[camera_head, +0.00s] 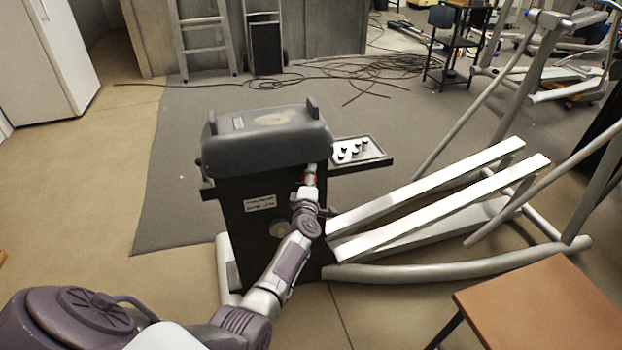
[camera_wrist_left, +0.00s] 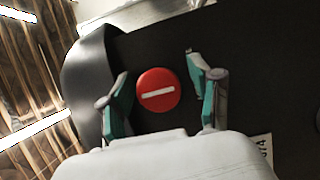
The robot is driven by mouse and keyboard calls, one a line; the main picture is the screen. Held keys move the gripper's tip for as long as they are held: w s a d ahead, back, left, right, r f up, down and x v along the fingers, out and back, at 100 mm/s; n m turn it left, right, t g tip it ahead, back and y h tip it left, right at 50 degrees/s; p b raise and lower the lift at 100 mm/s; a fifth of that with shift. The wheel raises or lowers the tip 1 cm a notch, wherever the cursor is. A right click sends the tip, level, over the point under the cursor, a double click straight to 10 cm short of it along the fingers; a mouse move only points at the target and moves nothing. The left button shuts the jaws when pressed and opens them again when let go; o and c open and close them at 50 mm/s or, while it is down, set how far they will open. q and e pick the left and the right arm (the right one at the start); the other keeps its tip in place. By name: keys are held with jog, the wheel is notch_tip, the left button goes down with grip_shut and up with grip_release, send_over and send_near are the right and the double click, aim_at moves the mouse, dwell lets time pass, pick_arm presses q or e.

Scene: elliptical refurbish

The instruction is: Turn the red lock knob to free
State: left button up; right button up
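The red lock knob (camera_wrist_left: 157,90) is a round disc with a white bar across it, on a dark panel in the left wrist view. The bar lies nearly level in that picture, tilted slightly. My left gripper (camera_wrist_left: 160,95) is open, with one teal-padded finger on each side of the knob and gaps between pads and knob. My right gripper is not in view.
A small tray (camera_head: 375,152) with several white and black parts juts out right of the housing. White rails (camera_head: 440,185) of the elliptical run to the right. A wooden-topped table (camera_head: 545,305) stands at lower right. Cables (camera_head: 340,75) lie on the floor behind.

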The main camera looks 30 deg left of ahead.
pick_arm(q)
jog(key=shift+r, duration=0.1)
jog(key=v, duration=0.7)
jog(key=shift+s, duration=0.25)
dwell(0.4)
